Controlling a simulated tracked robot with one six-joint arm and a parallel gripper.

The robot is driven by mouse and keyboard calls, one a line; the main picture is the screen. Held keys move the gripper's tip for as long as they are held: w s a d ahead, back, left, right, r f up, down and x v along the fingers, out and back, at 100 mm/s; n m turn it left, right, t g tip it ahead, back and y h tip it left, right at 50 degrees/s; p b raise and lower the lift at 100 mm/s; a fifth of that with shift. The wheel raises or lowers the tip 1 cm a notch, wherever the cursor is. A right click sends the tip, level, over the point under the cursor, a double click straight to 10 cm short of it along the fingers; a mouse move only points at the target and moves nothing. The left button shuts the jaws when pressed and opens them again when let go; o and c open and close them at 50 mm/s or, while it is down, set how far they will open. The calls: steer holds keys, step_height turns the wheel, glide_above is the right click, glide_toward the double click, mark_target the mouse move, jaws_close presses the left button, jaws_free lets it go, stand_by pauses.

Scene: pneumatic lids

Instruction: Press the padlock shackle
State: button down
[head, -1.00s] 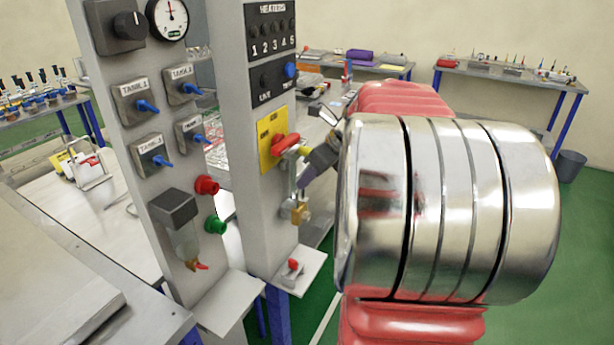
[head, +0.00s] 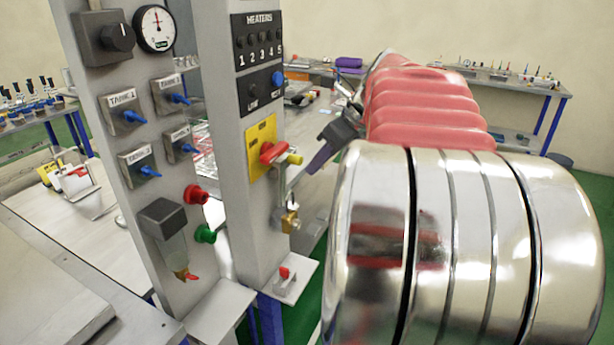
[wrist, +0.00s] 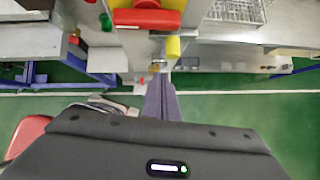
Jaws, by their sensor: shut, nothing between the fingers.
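The brass padlock (head: 289,221) hangs low on the right grey post, below the red and yellow valve handle (head: 268,152). Its shackle is thin and hard to make out in the head view. My gripper (head: 312,172) is shut and empty, with purple fingers slanting down and left. In the head view it is above and right of the padlock, with a visible gap. In the wrist view the closed fingers (wrist: 159,80) point toward the post, and a small brass patch, likely the padlock (wrist: 157,68), shows just beyond their tips. Whether they are in line cannot be told.
The valve's red handle (wrist: 147,18) and yellow end (wrist: 173,46) stick out near the fingers. A small shelf with a red button (head: 284,272) juts from the post below. The left post holds several blue-handled valves. Green floor is open on the right.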

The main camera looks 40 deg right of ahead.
steer(key=v, duration=0.3)
steer(key=shift+s+r, duration=0.2)
steer(key=shift+r, duration=0.05)
stand_by(0.4)
steer(key=a+f+n+g, duration=0.1)
steer(key=a+f+n, duration=0.2)
steer(key=a+n, duration=0.55)
steer(key=a+f+n, duration=0.3)
steer(key=a+n, duration=0.3)
steer(key=a, duration=0.5)
steer(key=s+a+f+n, duration=0.4)
steer(key=a+n, duration=0.2)
steer(key=n, duration=0.3)
steer(key=s+a+f+n+h, duration=0.1)
steer(key=s+a+f+n, duration=0.4)
steer(key=n, duration=0.5)
steer(key=shift+a, duration=1.15)
